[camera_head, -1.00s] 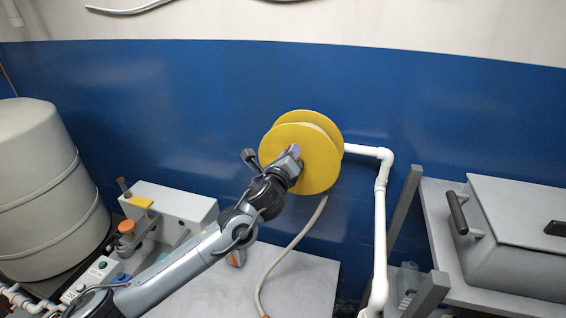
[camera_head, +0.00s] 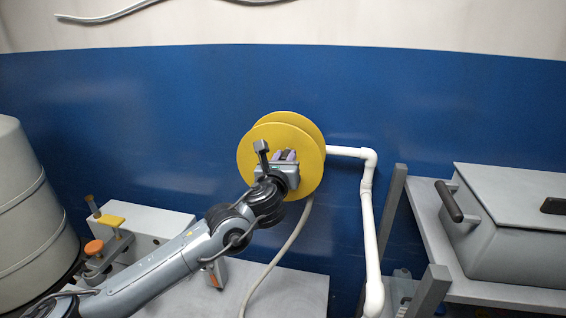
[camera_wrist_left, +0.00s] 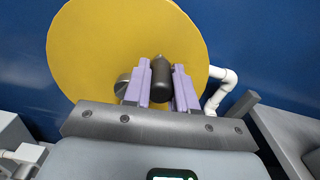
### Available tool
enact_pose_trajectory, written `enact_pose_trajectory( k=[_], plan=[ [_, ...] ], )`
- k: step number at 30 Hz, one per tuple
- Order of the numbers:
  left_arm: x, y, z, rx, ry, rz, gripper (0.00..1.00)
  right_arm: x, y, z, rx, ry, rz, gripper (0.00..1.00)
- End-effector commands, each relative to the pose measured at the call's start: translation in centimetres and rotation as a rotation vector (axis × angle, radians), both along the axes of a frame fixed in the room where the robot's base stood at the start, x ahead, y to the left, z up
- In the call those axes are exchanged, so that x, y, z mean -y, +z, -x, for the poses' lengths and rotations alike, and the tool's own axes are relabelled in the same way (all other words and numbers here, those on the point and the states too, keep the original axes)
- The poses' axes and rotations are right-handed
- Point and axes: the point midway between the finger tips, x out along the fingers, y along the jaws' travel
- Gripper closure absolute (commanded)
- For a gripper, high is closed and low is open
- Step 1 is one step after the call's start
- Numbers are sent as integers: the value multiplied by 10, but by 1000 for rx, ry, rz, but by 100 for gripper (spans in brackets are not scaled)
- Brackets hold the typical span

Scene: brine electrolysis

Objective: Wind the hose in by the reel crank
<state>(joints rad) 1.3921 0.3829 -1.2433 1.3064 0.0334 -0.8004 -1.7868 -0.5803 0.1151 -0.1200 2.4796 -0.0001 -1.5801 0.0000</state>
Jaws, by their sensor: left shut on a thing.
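The yellow hose reel (camera_head: 262,141) stands against the blue wall in the middle of the head view. Its yellow disc (camera_wrist_left: 92,45) also fills much of the left wrist view. The black crank handle (camera_wrist_left: 160,72) sits between the two purple fingers of my left gripper (camera_wrist_left: 161,84), which is shut on it. In the head view my left gripper (camera_head: 287,156) is in front of the reel's face and covers most of the crank. The grey hose (camera_head: 277,258) hangs from the underside of the reel to the bench top. My right gripper is not in view.
A white pipe (camera_head: 367,215) runs right from behind the reel and then down. A grey lidded box (camera_head: 505,215) with black handles stands on a bench at right. A grey device with orange knobs (camera_head: 150,216) and a large pale drum (camera_head: 28,215) are at left.

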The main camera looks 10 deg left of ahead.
Motion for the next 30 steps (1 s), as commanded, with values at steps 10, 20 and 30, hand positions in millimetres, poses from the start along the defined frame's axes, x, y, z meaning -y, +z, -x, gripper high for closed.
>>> enact_pose_trajectory(
  k=[10,20,30],
  plan=[
    [1,-1,0,-1,-1,-7,100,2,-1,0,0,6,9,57],
    [1,-1,0,0,0,-6,48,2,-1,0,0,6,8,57],
    [0,-1,5,-1,0,-5,48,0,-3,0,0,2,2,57]
  ],
)
